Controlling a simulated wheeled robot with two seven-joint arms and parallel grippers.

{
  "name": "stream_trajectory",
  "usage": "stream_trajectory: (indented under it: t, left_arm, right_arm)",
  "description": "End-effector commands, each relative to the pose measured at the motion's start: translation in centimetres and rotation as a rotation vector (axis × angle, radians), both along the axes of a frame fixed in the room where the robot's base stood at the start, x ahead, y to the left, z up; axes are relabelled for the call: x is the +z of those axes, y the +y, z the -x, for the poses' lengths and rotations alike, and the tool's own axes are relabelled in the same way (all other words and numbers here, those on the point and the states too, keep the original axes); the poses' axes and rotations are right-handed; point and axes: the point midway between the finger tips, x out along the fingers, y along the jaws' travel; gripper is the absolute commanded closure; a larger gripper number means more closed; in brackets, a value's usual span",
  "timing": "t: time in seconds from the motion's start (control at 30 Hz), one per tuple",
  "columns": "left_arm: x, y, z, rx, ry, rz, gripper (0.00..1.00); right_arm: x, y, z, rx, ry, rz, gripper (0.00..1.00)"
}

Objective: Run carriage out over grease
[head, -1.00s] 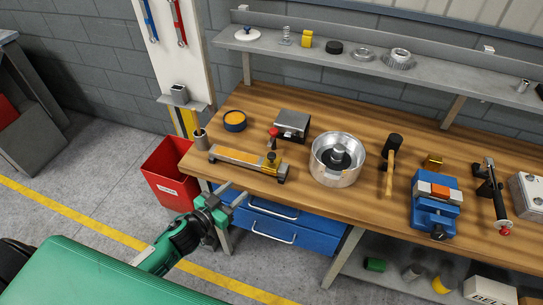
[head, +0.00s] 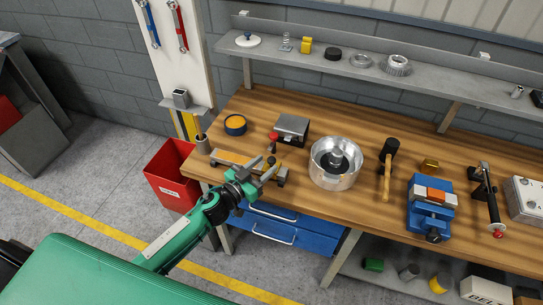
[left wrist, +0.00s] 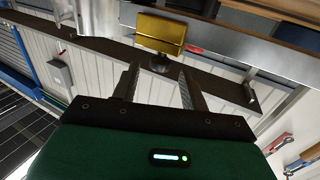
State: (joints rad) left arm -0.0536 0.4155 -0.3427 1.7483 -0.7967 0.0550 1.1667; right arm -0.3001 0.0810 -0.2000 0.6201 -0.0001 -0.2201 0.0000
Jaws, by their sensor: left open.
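The yellow carriage (left wrist: 161,30) with a dark knob sits on a grey metal rail (left wrist: 235,47) in the left wrist view. In the head view the rail unit (head: 282,177) lies along the bench's front left edge, and my gripper partly hides it and the carriage near its right end. My left gripper (head: 250,168) is open and empty close to the carriage; in the left wrist view its fingers (left wrist: 159,73) point at the knob, apart from it. Grease on the rail cannot be made out now. My right gripper is out of view.
A round tin with orange contents (head: 235,125) and a grey block with a red knob (head: 292,128) stand behind the rail. A silver drum (head: 336,176) stands to the right, then a mallet (head: 388,170) and blue vise (head: 432,212). A red bin (head: 170,180) stands on the floor.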

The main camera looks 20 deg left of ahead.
Motion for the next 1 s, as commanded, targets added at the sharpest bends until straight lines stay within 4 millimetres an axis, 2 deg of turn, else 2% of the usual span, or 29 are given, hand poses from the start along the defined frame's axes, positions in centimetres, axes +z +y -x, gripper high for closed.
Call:
stream_trajectory:
  t: [0.1, 0.3, 0.67, 0.9, 1.0]
  left_arm:
    - [0.3, -0.8, -1.7, 0.001, -0.001, 0.000, 0.55]
    - [0.1, -1.6, -3.3, -0.001, 0.000, 0.001, 0.55]
    - [0.0, -1.7, -3.6, -0.001, 0.000, 0.000, 0.55]
    - [0.0, -1.7, -3.6, -0.001, 0.000, 0.000, 1.00]
    - [0.0, -1.7, -3.6, -0.001, 0.000, 0.000, 1.00]
  right_arm:
    - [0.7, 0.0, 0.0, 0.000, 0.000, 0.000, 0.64]
    - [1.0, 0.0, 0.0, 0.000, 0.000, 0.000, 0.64]
    - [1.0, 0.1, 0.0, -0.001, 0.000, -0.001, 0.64]
    - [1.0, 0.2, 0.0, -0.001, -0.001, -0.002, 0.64]
    - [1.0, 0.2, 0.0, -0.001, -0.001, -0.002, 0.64]
